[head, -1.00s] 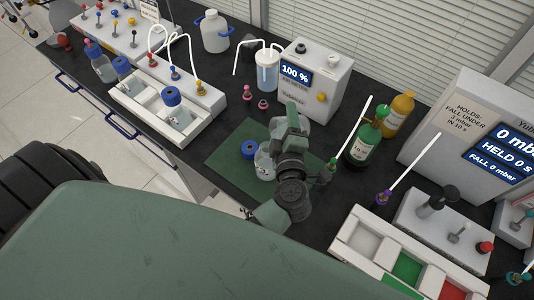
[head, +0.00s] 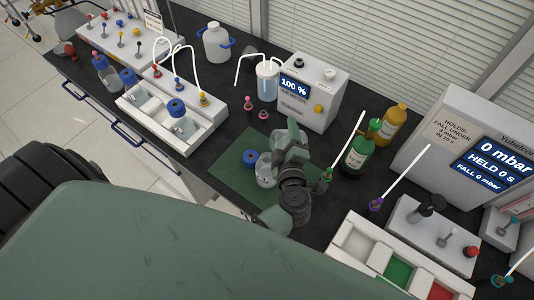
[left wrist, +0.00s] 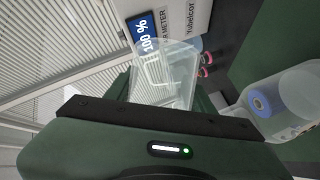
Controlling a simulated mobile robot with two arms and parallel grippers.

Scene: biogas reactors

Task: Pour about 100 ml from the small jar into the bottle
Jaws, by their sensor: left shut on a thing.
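My left gripper (head: 287,146) is shut on a clear small jar (left wrist: 165,75), which shows between the fingers in the left wrist view. In the head view the gripper mostly hides the jar. I cannot tell its liquid level. A clear bottle (head: 265,172) stands on the green mat (head: 228,167), just left of and partly behind my gripper. The bottle also shows at the right of the left wrist view (left wrist: 295,98), close to the gripper. A blue cap (head: 250,157) lies on the mat beside the bottle. My right gripper is not in view.
A meter box (head: 313,98) reading 100 % and a tubed vessel (head: 266,85) stand behind the mat. Green (head: 356,156) and amber (head: 393,124) bottles stand to the right. A white rack (head: 150,120) is left, a coloured tray (head: 352,240) front right.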

